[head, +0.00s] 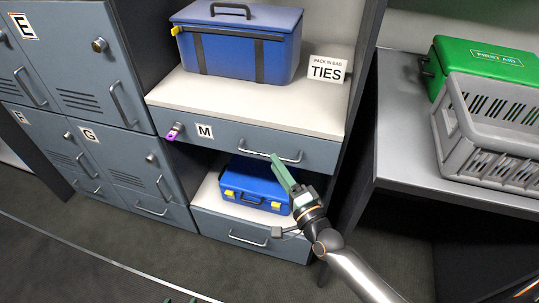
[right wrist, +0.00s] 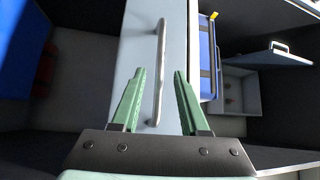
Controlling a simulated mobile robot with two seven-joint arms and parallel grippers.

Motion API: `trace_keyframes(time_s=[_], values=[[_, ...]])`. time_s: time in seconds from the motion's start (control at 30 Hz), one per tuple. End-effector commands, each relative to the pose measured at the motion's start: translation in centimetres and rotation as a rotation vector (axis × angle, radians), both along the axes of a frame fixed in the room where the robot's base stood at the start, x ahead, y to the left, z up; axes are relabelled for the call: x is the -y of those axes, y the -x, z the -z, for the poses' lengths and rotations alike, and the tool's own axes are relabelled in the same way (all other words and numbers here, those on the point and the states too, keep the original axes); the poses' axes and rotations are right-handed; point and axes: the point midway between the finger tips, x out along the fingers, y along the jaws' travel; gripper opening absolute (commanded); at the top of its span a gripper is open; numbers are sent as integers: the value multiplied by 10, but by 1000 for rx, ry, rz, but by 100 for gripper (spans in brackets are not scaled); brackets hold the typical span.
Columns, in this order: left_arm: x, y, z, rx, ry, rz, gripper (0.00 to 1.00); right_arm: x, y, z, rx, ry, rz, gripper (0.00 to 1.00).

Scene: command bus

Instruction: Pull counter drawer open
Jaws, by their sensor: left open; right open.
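The counter drawer (head: 240,140) is a blue-grey front labelled M, under a white counter top; it looks closed. Its silver bar handle (head: 270,157) runs along its right half, and a purple-tagged piece (head: 172,132) sits at its left end. My right gripper (head: 284,172) is at the handle, open. In the right wrist view, the handle (right wrist: 160,75) runs between the two green fingers of that gripper (right wrist: 160,78), with gaps on both sides. Only the green fingertips of my left gripper (head: 180,300) show at the bottom edge, apart and empty.
A blue case (head: 252,185) sits on the shelf below, above a lower drawer (head: 245,232). A blue bag (head: 240,45) and a TIES sign (head: 327,70) stand on the counter. Lockers (head: 80,95) flank it left; a grey table (head: 400,130) with a crate (head: 490,125) stands right. Open floor lies in front.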

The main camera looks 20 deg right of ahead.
Motion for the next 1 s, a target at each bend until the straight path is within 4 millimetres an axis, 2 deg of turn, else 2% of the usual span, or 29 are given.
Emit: trace_keyframes(time_s=[0.1,0.3,0.67,1.0], values=[[0,0,1,-1,-1,-1,65,-4,-20,-3,1,0,0,44],[0,1,3,-3,-1,0,65,-8,-38,-5,0,1,0,44],[0,1,4,-6,-2,1,65,-9,-41,-5,-1,1,-1,44],[0,1,4,-6,-2,1,65,-9,-41,-5,-1,1,-1,7]])
